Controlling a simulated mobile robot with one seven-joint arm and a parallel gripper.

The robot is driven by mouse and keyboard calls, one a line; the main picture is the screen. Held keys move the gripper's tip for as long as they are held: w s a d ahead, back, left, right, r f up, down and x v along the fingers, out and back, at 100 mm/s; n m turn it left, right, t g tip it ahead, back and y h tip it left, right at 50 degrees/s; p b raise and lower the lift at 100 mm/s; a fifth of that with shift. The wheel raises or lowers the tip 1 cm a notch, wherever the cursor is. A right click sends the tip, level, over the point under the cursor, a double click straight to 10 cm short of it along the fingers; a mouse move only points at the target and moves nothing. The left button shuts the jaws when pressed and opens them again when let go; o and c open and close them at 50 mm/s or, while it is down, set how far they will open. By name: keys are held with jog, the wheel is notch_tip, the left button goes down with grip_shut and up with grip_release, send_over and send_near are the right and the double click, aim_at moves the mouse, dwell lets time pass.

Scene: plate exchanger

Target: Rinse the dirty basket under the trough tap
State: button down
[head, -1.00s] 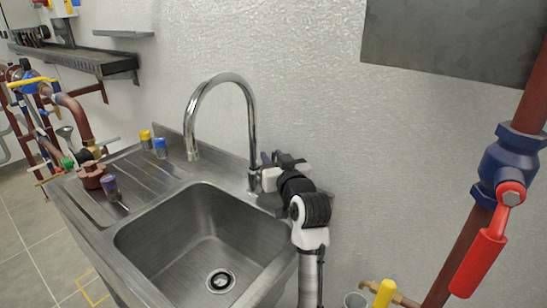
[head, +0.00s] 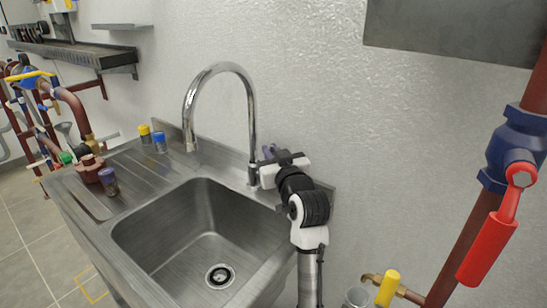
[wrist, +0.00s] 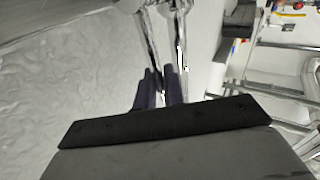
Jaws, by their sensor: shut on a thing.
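The chrome tap (head: 250,110) arches over the sink trough (head: 160,235). No water shows at its spout. My gripper (head: 267,152) is at the lower part of the tap, against the wall side. In the wrist view its two purple fingers (wrist: 160,76) are close together at a chrome part of the tap (wrist: 166,40), shut on it; the exact contact is hard to see. Small cylinders stand on the drainboard: a purple-topped one (head: 108,181), a blue one (head: 160,142) and a yellow one (head: 145,134). I cannot tell which thing is the dirty basket.
A red-brown flanged fitting (head: 89,168) sits on the drainboard (head: 130,172). The trough is empty above its drain (head: 219,276). Pipes with a red-handled valve (head: 490,240) stand at the right. A yellow-handled tap (head: 387,288) is low beside my arm.

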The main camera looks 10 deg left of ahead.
jog(key=shift+s, duration=0.1)
jog(key=shift+f, duration=0.1)
jog(key=c, duration=1.6)
grip_release()
jog(key=b+v, duration=0.2)
jog(key=v, duration=1.2)
jog(key=shift+f, duration=0.1)
